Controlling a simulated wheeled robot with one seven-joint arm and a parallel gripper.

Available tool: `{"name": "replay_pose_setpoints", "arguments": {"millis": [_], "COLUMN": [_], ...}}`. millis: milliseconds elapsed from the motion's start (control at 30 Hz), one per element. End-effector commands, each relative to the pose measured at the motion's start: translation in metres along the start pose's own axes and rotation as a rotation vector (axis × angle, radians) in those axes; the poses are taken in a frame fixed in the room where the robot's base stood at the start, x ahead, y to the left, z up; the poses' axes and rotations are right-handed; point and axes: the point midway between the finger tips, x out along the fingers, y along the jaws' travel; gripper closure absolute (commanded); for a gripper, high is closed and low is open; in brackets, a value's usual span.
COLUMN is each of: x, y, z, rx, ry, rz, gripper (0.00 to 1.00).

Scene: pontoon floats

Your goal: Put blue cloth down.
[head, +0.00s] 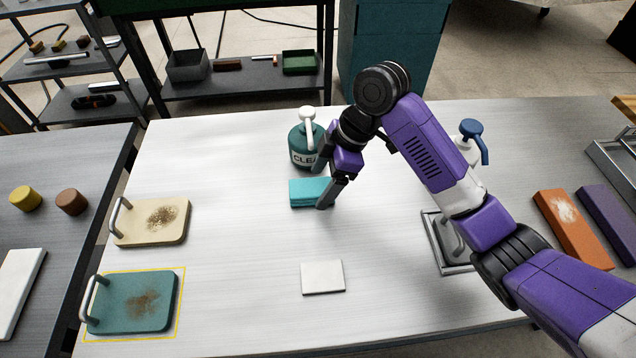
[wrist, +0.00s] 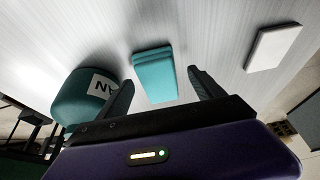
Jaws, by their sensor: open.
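In the wrist view the cloth (wrist: 154,75) lies ahead of and between the two fingers. My gripper (head: 322,184) is at the cloth, with one finger by its right side. The wrist view shows my gripper (wrist: 158,90) with its fingers spread apart and a gap between each finger and the cloth. The far finger is partly hidden in the head view.
The teal bottle (head: 303,146) stands right behind the cloth, close to my gripper. A white square pad (head: 322,277) lies nearer the front. Cream (head: 150,222) and teal (head: 134,303) floats with brown stains lie at left. The table between is clear.

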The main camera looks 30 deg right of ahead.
Motion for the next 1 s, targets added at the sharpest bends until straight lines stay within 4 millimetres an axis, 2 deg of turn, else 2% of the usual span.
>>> {"name": "replay_pose_setpoints", "arguments": {"millis": [33,200,400,600,1000], "x": [-0.013,-0.052,-0.087,-0.1,-0.101], "y": [0.002,0.002,0.002,0.002,0.001], "z": [-0.001,-0.001,-0.001,-0.002,-0.002], "rx": [-0.003,-0.004,-0.003,-0.002,-0.003], "ry": [0.001,0.003,0.004,0.004,0.006], "rz": [0.007,0.009,0.01,0.009,0.009], "gripper": [0.23,0.23,0.23,0.23,0.23]}}
